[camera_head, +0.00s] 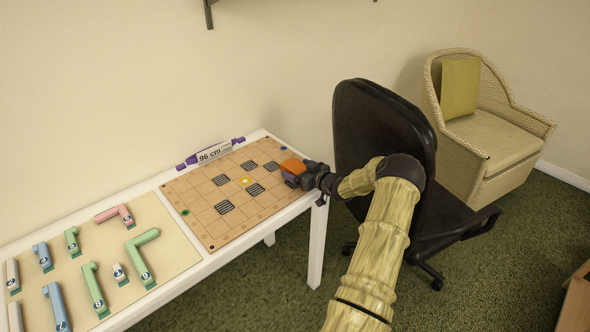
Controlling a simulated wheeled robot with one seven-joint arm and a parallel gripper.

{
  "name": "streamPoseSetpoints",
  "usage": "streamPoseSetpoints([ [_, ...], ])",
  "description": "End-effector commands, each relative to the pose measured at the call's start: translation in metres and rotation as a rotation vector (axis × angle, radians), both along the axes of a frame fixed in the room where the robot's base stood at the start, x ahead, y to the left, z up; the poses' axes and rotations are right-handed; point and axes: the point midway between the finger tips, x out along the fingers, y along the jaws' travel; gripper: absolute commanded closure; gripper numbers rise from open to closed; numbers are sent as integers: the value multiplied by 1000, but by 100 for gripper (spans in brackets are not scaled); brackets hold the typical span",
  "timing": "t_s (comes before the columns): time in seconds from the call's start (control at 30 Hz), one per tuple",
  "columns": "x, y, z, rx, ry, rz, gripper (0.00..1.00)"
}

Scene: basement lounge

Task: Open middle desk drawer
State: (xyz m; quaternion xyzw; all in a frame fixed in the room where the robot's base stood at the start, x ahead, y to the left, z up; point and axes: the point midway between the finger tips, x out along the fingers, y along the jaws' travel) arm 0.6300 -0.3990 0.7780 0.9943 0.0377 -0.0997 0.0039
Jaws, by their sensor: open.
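A white desk-height table (315,240) runs along the wall from the lower left to the middle. No drawer front or handle can be made out on it, and a middle drawer is not visible. My arm reaches up from the bottom edge and bends left to the table's right end. My gripper (300,174) is at that end, over or beside the near right corner of the tan board. Its fingers are small and partly hidden, and it holds nothing that I can make out.
A tan grid board (207,228) and a panel with several pastel pieces (140,258) lie on the table. A marked 96 cm bar (213,152) lies at the back. A black office chair (378,125) stands close behind my arm. A wicker armchair (500,135) is at right. Green carpet is open in front.

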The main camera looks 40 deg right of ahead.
Motion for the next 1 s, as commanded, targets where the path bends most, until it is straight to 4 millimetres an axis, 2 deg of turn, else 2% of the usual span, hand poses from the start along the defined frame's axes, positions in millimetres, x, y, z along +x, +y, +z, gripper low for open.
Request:
streamPoseSetpoints([
  [0.23,0,1,0,0,0,1,16],
  [0.47,0,1,0,0,0,1,62],
  [0.53,0,0,0,0,0,1,63],
  [0.57,0,0,0,0,0,0,66],
  [0.77,0,1,2,-1,0,1,66],
  [0.87,1,2,9,-2,0,4,66],
  [1.0,2,3,30,-4,-1,6,66],
])
